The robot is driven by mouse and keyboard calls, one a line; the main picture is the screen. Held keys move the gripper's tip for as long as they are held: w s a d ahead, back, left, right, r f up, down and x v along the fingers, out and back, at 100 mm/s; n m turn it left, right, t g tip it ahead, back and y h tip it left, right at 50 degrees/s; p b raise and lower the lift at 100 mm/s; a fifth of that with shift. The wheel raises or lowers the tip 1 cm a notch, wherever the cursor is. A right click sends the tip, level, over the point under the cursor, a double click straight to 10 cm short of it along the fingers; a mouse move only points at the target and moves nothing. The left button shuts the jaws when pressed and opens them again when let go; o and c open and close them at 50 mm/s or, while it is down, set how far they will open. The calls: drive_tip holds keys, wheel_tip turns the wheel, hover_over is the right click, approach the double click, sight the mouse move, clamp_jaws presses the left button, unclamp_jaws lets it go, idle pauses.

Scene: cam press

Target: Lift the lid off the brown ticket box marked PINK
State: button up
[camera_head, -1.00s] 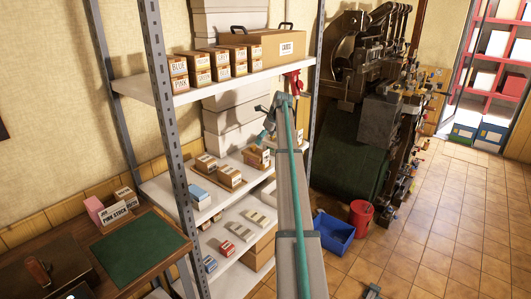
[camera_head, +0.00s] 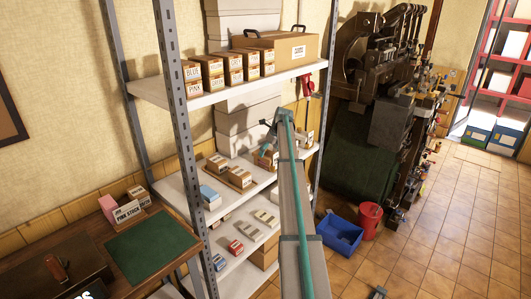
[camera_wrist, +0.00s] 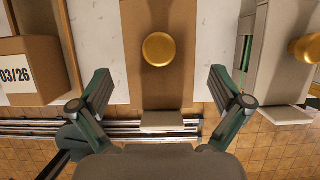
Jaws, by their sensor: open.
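The box labelled PINK (camera_head: 194,90) stands at the left front of the top shelf, under the box labelled BLUE. In the wrist view, a brown lidded box (camera_wrist: 158,88) with a round gold knob (camera_wrist: 159,49) lies ahead, between the lines of my two fingers. Its label is not visible there, so I cannot tell which box it is. My gripper (camera_wrist: 160,74) is open and empty, with the fingers apart on either side. In the head view my arm reaches to the middle shelf, and my gripper is small and partly hidden near the boxes there.
In the wrist view, a box marked 03/26 (camera_wrist: 27,70) stands left, and a grey box with a gold knob (camera_wrist: 305,48) stands right. Shelf posts (camera_head: 180,140) and the top shelf edge (camera_head: 240,89) bound the space. A blue bin (camera_head: 339,235) stands on the floor.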

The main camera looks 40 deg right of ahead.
drive_tip(key=shift+x, duration=0.85)
drive_tip(key=c, duration=1)
